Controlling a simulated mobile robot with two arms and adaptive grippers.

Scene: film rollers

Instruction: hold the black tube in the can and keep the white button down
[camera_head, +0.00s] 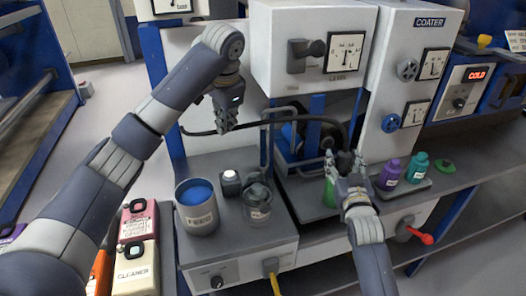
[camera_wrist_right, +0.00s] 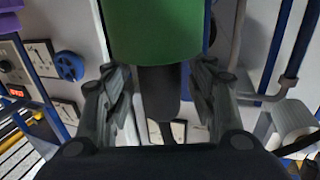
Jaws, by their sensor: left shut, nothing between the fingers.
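The metal can (camera_head: 198,222) marked FEED stands on the grey bench with blue contents. The white button (camera_head: 230,173) tops a dark block beside the can. A black tube (camera_head: 300,119) hangs across the station, well above the can; one end runs toward the right gripper. My left gripper (camera_head: 228,122) is shut and empty, pointing down above and apart from the button. My right gripper (camera_head: 345,160) is at a green bottle (camera_head: 329,192). In the right wrist view, the bottle (camera_wrist_right: 158,30) and a black part below it lie between the fingers; contact is unclear.
A lidded glass jar (camera_head: 258,207) stands right of the can. A purple bottle (camera_head: 389,176) and a teal bottle (camera_head: 416,168) stand right of my right gripper. A white level-gauge box (camera_head: 275,50) hangs above. Cleaner canisters (camera_head: 135,268) stand at lower left.

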